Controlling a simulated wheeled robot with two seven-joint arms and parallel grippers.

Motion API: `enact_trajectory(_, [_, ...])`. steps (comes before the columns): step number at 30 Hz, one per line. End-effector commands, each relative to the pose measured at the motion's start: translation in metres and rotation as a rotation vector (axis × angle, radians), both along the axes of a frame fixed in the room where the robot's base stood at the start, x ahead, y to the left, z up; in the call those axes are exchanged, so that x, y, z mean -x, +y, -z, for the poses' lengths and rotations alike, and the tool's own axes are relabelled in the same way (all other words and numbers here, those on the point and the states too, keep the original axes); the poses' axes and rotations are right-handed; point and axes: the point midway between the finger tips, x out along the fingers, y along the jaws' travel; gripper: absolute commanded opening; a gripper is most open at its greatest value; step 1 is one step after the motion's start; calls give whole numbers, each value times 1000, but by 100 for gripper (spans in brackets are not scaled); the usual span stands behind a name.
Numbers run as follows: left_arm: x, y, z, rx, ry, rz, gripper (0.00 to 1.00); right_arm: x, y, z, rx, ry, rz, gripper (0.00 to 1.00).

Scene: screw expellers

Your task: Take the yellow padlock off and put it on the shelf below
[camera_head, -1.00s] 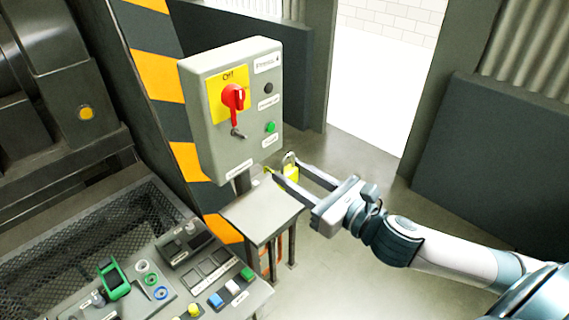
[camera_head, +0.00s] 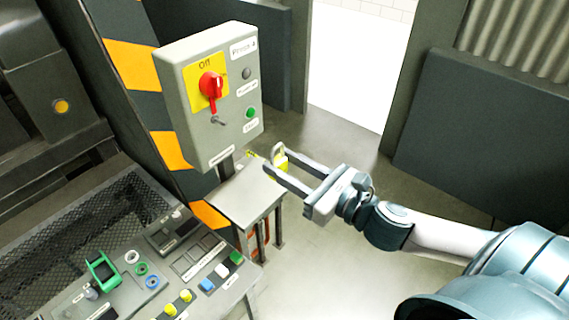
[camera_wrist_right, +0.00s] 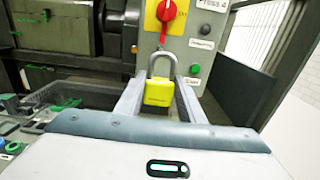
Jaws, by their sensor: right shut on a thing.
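The yellow padlock (camera_head: 280,161) with a grey shackle is between the fingers of my right gripper (camera_head: 273,164). In the right wrist view the padlock (camera_wrist_right: 159,92) is upright, its closed-looking shackle on top, and the fingers grip its body. It is held apart from the grey control box (camera_head: 210,95), to the right of and below its lower edge. The box has a red rotary switch (camera_head: 211,86) on a yellow plate. The small grey shelf (camera_head: 243,196) is below the box, to the left of the padlock. My left gripper is not in view.
A sloping panel (camera_head: 190,262) with buttons, coloured rings and a green piece (camera_head: 102,270) stands at lower left beside a mesh tray (camera_head: 50,220). A striped post (camera_head: 160,105) is behind the box. Floor to the right is clear.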

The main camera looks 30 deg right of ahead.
Motion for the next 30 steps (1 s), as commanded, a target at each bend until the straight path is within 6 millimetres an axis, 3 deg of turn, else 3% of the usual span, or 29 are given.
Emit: enact_trajectory(30, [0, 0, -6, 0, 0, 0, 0, 3, -1, -1, 0, -1, 0, 11])
